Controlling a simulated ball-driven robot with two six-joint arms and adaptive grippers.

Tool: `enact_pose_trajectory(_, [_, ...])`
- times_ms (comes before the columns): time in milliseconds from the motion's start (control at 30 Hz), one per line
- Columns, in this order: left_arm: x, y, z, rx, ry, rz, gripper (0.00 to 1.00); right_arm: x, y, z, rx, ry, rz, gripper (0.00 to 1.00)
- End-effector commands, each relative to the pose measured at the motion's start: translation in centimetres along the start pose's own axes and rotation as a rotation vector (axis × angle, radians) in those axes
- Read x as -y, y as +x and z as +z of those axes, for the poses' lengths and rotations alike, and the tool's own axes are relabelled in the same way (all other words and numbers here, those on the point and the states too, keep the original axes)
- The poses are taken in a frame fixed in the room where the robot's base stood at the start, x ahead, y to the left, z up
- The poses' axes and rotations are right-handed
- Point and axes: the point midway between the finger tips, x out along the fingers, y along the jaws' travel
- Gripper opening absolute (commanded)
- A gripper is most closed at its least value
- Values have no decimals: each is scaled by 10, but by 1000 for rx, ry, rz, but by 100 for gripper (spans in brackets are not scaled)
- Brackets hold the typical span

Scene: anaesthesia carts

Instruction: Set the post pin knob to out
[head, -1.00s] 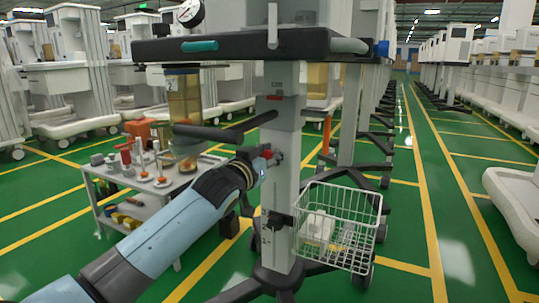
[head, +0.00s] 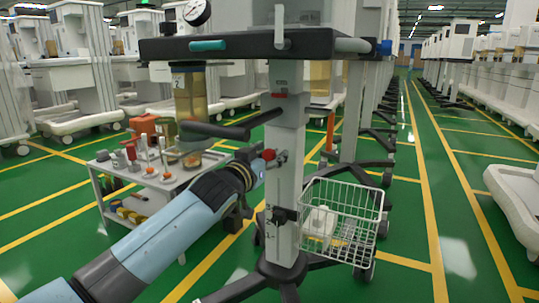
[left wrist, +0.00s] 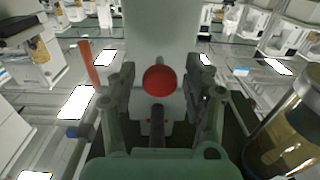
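The post pin knob is a round red knob (left wrist: 159,81) on the pale post, seen nearly face-on in the left wrist view. In the head view the red knob (head: 268,154) shows at the left side of the grey post (head: 286,185), partly hidden by my gripper. My left gripper (left wrist: 162,103) has its two fingers apart, one on each side of the knob. A clear gap shows between each finger and the knob. The knob's pin and how far it stands out cannot be told. My right gripper is not in view.
A dark shelf (head: 245,46) tops the post, with a gauge (head: 196,11) above it. A black handle (head: 215,130) and an amber canister (head: 190,98) are close to my arm. A wire basket (head: 342,215) hangs right. A tool trolley (head: 133,178) stands left.

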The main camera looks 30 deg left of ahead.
Motion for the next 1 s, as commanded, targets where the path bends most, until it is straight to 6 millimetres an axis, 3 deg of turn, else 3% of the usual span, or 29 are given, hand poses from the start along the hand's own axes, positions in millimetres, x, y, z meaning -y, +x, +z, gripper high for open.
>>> enact_pose_trajectory(367, [0, -8, 0, 0, 3, 0, 54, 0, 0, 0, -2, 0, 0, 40])
enact_pose_trajectory(800, [0, -98, 1, 2, 4, 1, 54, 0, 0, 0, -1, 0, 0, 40])
enact_pose_trajectory(1000, [0, -118, 0, 0, 1, 0, 54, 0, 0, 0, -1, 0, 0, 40])
